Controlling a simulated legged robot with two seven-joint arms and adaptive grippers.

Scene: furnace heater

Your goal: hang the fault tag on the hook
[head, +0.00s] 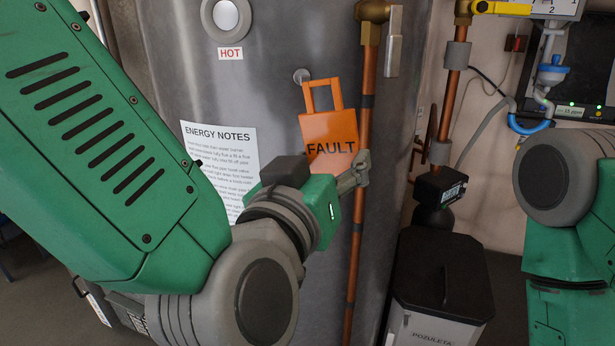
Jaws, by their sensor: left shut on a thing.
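The orange fault tag (322,128), marked "FAULT", is upright in front of the grey tank, with a rectangular loop handle at its top. My left gripper (356,172) is shut on the tag near its lower right corner. A small round grey hook (302,75) sticks out of the tank by the upper left of the tag's loop. The loop's top left corner overlaps the hook's lower edge in the picture; I cannot tell whether they touch or whether the hook is through the loop. My right gripper is out of view; only part of that arm shows at the right.
A copper pipe (367,110) with a valve runs down close behind the left gripper. An "ENERGY NOTES" sheet (222,150) is on the tank (270,40), left of the tag. A dark-lidded bin (440,275) stands lower right. Gauges and hoses are at the upper right.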

